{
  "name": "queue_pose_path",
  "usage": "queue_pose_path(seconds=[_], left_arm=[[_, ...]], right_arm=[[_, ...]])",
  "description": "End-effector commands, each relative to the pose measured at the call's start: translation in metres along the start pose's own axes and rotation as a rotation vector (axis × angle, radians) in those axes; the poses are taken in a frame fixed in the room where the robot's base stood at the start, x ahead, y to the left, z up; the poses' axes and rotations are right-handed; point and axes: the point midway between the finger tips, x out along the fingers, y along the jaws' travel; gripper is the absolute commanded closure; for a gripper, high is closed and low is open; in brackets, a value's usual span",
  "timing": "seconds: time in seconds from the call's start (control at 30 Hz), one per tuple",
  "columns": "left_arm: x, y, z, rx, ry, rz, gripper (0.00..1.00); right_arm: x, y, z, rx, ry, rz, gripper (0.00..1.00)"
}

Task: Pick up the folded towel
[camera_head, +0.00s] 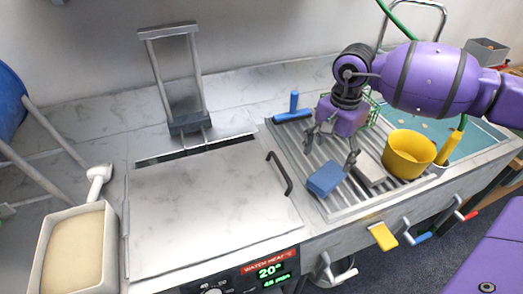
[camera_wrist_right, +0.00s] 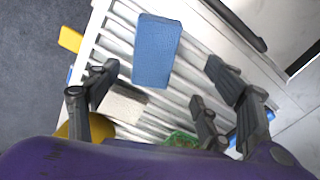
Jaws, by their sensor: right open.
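A blue, soft-looking block (camera_head: 326,179) lies on the ribbed drain rack, near its front edge. A pale grey, flat piece (camera_head: 371,170) lies to its right, beside the yellow pot. I cannot tell for certain which of the two is the folded towel. My right gripper (camera_head: 331,150) is open and empty above the rack, just behind the blue block. In the right wrist view the blue block (camera_wrist_right: 157,50) shows ahead, between the spread fingers (camera_wrist_right: 160,85). The pale piece (camera_wrist_right: 126,103) is partly visible lower there. My left gripper is not in view.
The yellow pot (camera_head: 409,153) stands right of the gripper, and a green wire basket (camera_head: 374,107) is behind it. A blue-handled tool (camera_head: 293,108) lies at the rack's back left. A metal lid (camera_head: 208,210) with a black handle (camera_head: 279,172) adjoins the ribbed rack (camera_head: 300,160).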

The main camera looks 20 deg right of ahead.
Motion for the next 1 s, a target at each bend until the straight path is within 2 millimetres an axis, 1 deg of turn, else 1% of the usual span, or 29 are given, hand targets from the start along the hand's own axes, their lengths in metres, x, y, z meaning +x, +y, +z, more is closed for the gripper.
queue_pose_path(seconds=[0.03, 0.27, 0.37, 0.5, 0.63, 0.73, 0.93, 1.0], left_arm=[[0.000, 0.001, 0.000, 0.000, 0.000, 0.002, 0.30], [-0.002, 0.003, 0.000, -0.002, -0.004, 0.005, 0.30], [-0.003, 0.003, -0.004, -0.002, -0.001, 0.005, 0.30], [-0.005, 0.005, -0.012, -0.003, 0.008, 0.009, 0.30], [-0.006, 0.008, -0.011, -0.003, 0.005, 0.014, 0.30], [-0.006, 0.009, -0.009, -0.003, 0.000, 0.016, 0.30], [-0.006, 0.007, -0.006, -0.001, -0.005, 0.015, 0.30], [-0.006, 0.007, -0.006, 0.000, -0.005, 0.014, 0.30]], right_arm=[[0.003, 0.004, 0.000, -0.019, -0.001, 0.014, 0.27], [0.026, 0.004, 0.001, -0.030, -0.005, 0.012, 0.27], [0.036, 0.004, 0.001, -0.030, -0.006, 0.010, 0.27], [0.057, 0.004, -0.001, -0.028, -0.007, 0.008, 0.27], [0.074, 0.004, -0.001, -0.028, -0.008, 0.009, 0.27], [0.079, 0.004, -0.001, -0.028, -0.007, 0.009, 0.27], [0.080, 0.005, -0.001, -0.028, -0.008, 0.009, 0.27], [0.080, 0.005, -0.001, -0.028, -0.008, 0.009, 0.36]])
